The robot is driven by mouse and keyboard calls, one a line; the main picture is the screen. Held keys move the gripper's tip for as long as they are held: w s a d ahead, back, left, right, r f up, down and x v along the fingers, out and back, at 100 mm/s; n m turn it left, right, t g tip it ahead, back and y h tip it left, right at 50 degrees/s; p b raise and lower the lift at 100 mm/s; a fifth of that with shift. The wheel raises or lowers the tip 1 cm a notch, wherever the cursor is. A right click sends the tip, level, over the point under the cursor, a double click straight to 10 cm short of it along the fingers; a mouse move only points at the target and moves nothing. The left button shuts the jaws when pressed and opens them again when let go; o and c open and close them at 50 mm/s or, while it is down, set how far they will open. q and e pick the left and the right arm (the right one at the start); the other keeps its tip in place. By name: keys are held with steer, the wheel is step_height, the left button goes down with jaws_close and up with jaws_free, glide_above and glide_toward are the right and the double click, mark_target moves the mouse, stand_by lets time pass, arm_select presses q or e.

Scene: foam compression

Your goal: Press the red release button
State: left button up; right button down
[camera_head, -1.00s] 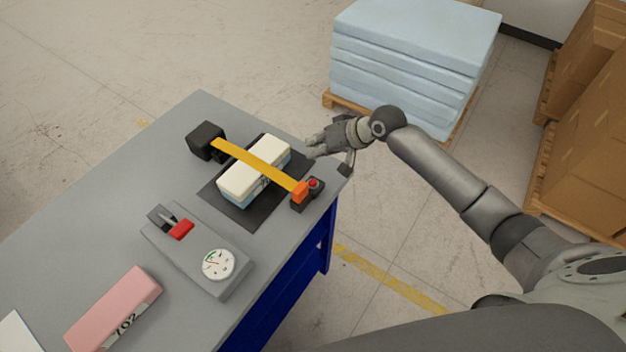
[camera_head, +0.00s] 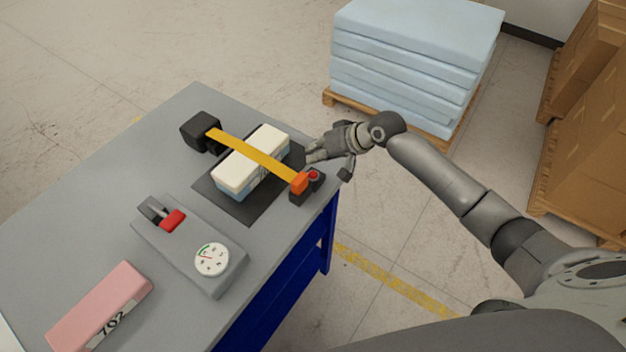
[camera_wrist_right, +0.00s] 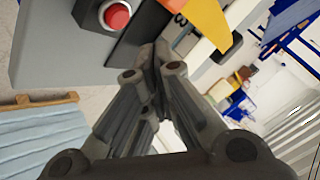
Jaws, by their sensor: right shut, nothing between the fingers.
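The red release button (camera_head: 313,175) sits on a dark housing beside the orange clasp (camera_head: 299,184) at the table's right edge. In the right wrist view the button (camera_wrist_right: 117,16) is at the top, left of the fingertips. My right gripper (camera_head: 309,154) is shut and empty, just behind the button and apart from it in the head view. Its closed fingertips (camera_wrist_right: 154,62) point toward the dark mat in the wrist view. A yellow strap (camera_head: 255,155) runs from a black block (camera_head: 201,131) over a cream and pale blue foam block (camera_head: 236,176). My left gripper is out of view.
On the grey table (camera_head: 90,200) are a dark mat (camera_head: 247,212), a gauge unit with a red switch (camera_head: 200,235) and a pink block (camera_head: 100,305). Pale blue foam sheets (camera_head: 400,70) stand on a pallet behind. Brown boxes (camera_head: 590,130) are at the right.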

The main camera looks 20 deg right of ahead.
mark_target(315, 171)
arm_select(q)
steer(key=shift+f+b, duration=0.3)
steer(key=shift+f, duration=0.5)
arm_select(e)
steer(key=shift+f, duration=1.35)
steer(key=shift+f, duration=0.45)
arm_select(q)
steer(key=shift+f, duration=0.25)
arm_select(e)
steer(key=shift+f, duration=0.5)
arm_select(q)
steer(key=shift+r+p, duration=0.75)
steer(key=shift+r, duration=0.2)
arm_select(e)
steer(key=shift+r, duration=0.95)
step_height(315, 171, up, 5)
steer(key=p, duration=0.5)
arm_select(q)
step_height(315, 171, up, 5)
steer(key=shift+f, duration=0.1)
